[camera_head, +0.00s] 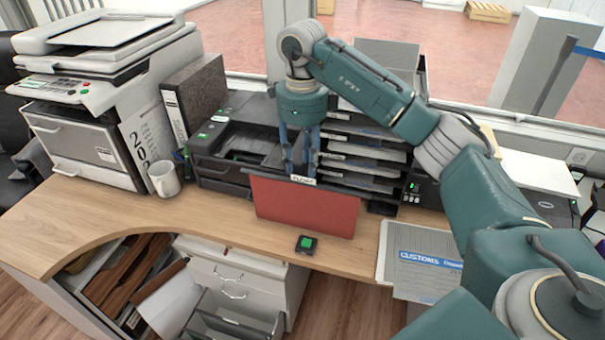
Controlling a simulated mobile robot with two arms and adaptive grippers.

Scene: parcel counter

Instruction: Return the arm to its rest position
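My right arm reaches in from the right, and its gripper (301,168) points down at the top edge of a red folder (305,207). The two fingers show apart, one left and one right of a small white tab on the folder's top edge. The fingertips are close to the folder; whether they touch it cannot be told. The folder stands upright near the desk's front edge, in front of the paper trays (362,165). My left gripper is not in view.
A small black device with a green light (307,244) lies in front of the folder. A customs parcel (420,262) lies under my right arm's side. A mug (164,179), binder (195,98) and large printer (95,95) stand left. The desk's left front (90,215) is clear.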

